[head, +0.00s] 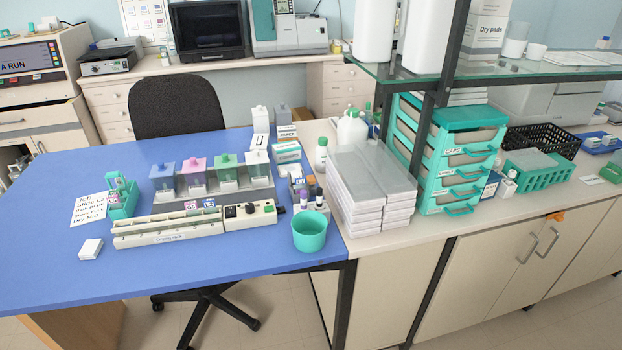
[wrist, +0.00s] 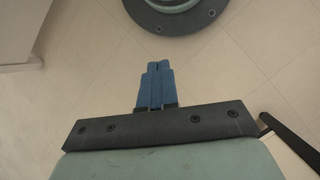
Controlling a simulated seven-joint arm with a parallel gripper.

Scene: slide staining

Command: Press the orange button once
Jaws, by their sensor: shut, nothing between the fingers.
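A cream control box (head: 251,214) stands on the blue table at the right end of the drying rack (head: 166,229). Dark knobs (head: 240,210) and small controls are on its top. They are too small for me to pick out an orange button with certainty. My gripper (wrist: 154,68) shows only in the wrist view. Its blue fingers are shut together and empty, over the tiled floor. It does not appear in the head view, so its place relative to the control box cannot be told.
A teal cup (head: 309,231) stands right of the control box. Staining jars with blue, pink, green and white lids (head: 196,165) stand behind it. A white box (head: 91,249) and a note card (head: 90,207) lie at left. The table's front left is clear.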

